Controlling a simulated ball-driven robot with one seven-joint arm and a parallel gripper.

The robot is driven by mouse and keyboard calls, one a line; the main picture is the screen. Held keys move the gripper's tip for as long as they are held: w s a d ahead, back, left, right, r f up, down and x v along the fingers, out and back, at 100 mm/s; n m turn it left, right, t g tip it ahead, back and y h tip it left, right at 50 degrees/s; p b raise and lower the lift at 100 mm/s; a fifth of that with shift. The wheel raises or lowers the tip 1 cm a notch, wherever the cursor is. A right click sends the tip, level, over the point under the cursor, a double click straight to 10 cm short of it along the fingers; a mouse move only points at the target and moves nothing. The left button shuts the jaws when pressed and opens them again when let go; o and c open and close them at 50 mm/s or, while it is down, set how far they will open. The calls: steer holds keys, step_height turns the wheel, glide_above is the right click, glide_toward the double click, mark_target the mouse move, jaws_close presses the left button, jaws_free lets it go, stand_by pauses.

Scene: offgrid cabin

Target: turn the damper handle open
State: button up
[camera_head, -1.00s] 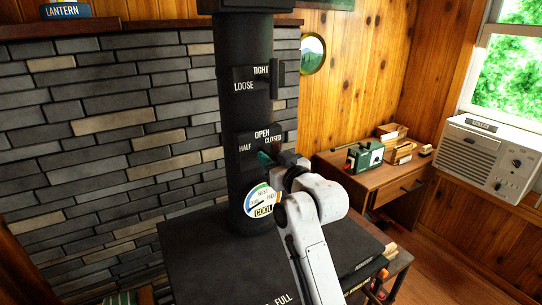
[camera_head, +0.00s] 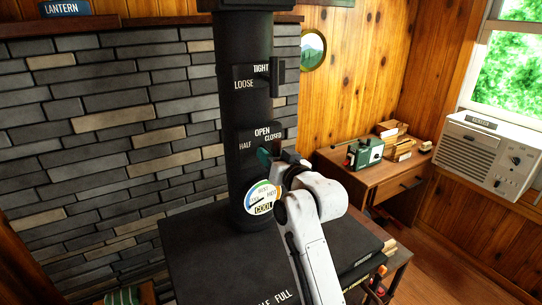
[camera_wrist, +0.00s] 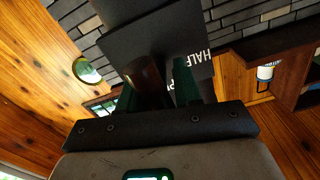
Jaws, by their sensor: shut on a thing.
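The damper plate (camera_head: 246,137) on the black stovepipe is labelled OPEN at the top, HALF at left and CLOSED at right. In the wrist view, the plate (camera_wrist: 160,40) fills the upper middle, with HALF showing and another label partly covered. My gripper (camera_head: 265,156), with green fingers, is at the plate in the head view. In the wrist view, my gripper (camera_wrist: 155,88) is shut on the dark brownish damper handle (camera_wrist: 148,80), which stands between the fingers. In the head view the handle is hidden behind my gripper, so its exact angle is unclear.
A second plate (camera_head: 245,77) labelled TIGHT and LOOSE sits higher on the pipe. A round gauge (camera_head: 262,197) marked COOL is below my gripper. The black stove top (camera_head: 210,260) lies beneath. A wooden desk (camera_head: 345,172) with a green device stands at right.

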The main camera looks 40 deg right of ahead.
steer(key=o, duration=1)
steer(key=shift+c, duration=0.2)
steer(key=shift+s, duration=0.1)
steer(key=shift+s+a, duration=0.1)
steer(key=shift+s, duration=0.2)
steer(key=b+v, duration=0.2)
steer(key=v, duration=0.8)
